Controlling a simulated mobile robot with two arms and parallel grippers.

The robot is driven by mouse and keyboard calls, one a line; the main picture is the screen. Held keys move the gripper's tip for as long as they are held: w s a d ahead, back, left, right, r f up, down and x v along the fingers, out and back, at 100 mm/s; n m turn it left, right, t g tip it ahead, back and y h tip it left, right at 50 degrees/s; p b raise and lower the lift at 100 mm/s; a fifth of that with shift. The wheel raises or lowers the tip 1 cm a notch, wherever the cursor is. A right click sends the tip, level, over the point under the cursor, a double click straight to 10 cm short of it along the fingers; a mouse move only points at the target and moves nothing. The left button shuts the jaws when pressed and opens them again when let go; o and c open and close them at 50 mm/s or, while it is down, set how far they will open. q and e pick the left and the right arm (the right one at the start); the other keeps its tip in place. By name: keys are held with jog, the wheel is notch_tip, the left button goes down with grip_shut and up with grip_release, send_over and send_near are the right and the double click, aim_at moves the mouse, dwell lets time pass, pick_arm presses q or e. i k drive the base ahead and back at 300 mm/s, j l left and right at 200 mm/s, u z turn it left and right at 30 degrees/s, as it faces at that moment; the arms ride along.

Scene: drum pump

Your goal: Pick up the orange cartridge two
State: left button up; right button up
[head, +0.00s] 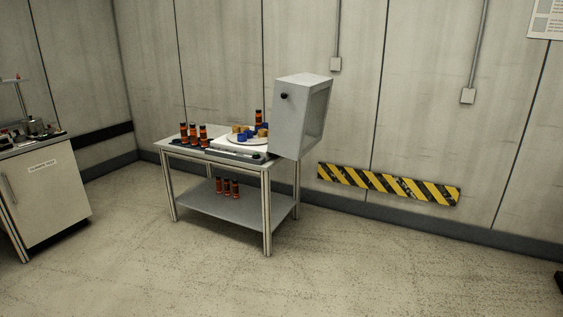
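Several orange cartridges with dark bands stand upright in a small group (193,136) on the left part of the table top. Another orange cartridge (259,118) stands at the back, near the round white plate. More orange cartridges (227,188) stand on the lower shelf. I cannot tell which one is cartridge two; no label is readable at this size. Neither of my grippers is in view.
The table (215,205) carries a white round plate (240,143) with blue and tan pieces. A grey open-fronted box (301,115) stands tilted at its right end. A white cabinet (48,190) is at left. The floor in front is clear.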

aim_at(203, 131)
jog(key=i+z, duration=0.1)
jog(key=i, duration=0.45)
jog(key=i+j, duration=0.15)
jog(key=i, duration=0.45)
jog(key=i+j+z, duration=0.15)
jog(key=i, duration=0.4)
jog(key=i+j, duration=0.15)
jog(key=i, duration=0.4)
jog(key=i+j+z, duration=0.1)
jog(key=i+j, duration=0.85)
jog(key=i, duration=0.1)
